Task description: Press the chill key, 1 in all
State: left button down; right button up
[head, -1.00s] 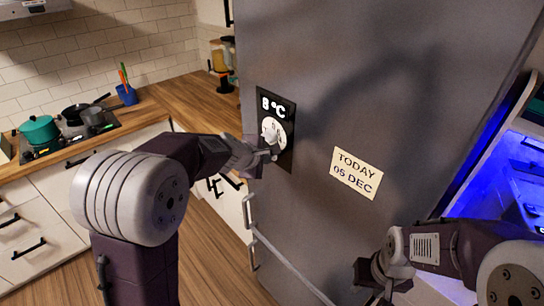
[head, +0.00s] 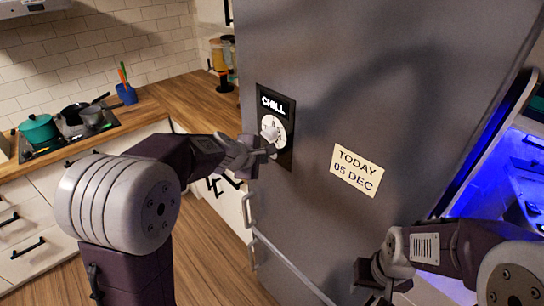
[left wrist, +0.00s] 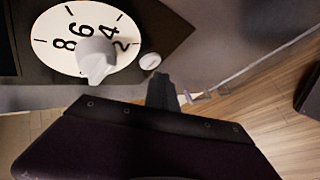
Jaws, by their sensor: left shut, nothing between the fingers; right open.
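The control panel (head: 287,156) on the grey fridge door has a display (head: 273,105) that reads "CHILL". Below it is a white dial with a knob (head: 270,131). In the left wrist view the dial (left wrist: 64,42) shows numbers around the knob (left wrist: 96,62), and a small round white key (left wrist: 150,61) sits beside it. My left gripper (head: 270,150) is shut and empty, just in front of the panel's lower part. Its tip (left wrist: 162,88) is close to the key but appears apart from it. My right gripper (head: 372,282) is open, low and away from the panel.
A "TODAY 05 DEC" note (head: 357,170) is on the door, right of the panel. A counter (head: 170,105) with a stove and pots is at the left. A blue-lit opening is at the right.

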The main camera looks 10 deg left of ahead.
pick_arm(q)
jog(key=shift+s+a, duration=0.1)
jog(key=s+a+b, duration=0.1)
jog(key=s, duration=0.1)
jog(key=s+a+b, duration=0.1)
jog(key=a, duration=0.1)
jog(key=shift+s, duration=0.4)
dwell(0.4)
